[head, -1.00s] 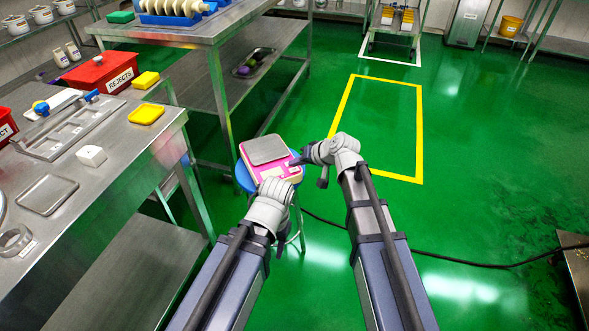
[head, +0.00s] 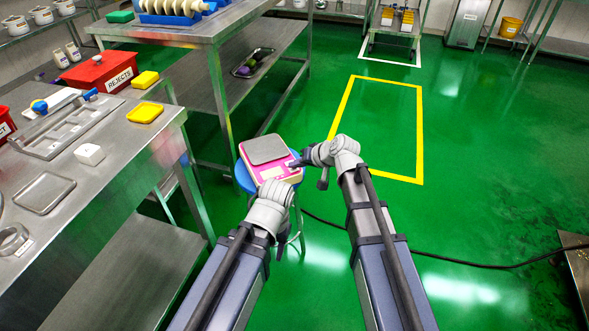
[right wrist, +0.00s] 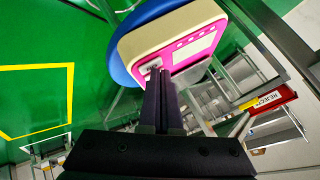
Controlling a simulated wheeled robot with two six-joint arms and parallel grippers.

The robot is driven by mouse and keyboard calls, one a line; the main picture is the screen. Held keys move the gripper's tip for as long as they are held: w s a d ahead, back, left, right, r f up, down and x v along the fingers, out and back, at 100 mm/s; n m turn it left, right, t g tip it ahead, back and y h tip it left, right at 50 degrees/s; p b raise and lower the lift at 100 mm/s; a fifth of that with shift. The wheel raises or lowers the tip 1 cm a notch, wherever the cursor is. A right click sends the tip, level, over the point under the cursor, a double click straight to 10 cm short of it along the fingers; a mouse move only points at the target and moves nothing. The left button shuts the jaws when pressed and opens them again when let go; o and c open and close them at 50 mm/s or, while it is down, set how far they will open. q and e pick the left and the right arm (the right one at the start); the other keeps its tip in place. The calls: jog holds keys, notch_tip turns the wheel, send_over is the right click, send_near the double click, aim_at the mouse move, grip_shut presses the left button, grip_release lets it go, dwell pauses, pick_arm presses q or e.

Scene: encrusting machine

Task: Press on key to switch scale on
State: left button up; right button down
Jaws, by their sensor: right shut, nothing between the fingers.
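The scale (head: 272,172) has a pink body and a grey weighing plate, and it sits on a blue round stool (head: 241,178). In the right wrist view the front panel of the scale (right wrist: 205,44) shows a pale display and a row of small marks. My right gripper (head: 291,164) is shut and empty at the panel's right side. Its fingertips (right wrist: 161,70) are at a small dark key area (right wrist: 149,68) near the panel's end; I cannot tell whether they touch it. My left gripper (head: 280,246) hangs below and in front of the scale, mostly hidden by its wrist.
A steel table (head: 120,165) on the left carries a red rejects bin (head: 100,72), a yellow lid (head: 145,112), a white block (head: 89,154) and trays. Another steel table (head: 200,30) stands behind. A black cable (head: 430,257) crosses the open green floor at right.

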jog(key=shift+f, duration=0.1)
jog(key=shift+r+p, duration=0.55)
jog(key=shift+r, duration=0.05)
notch_tip(320, 180, up, 6)
jog(key=p, duration=0.6)
dwell(0.3)
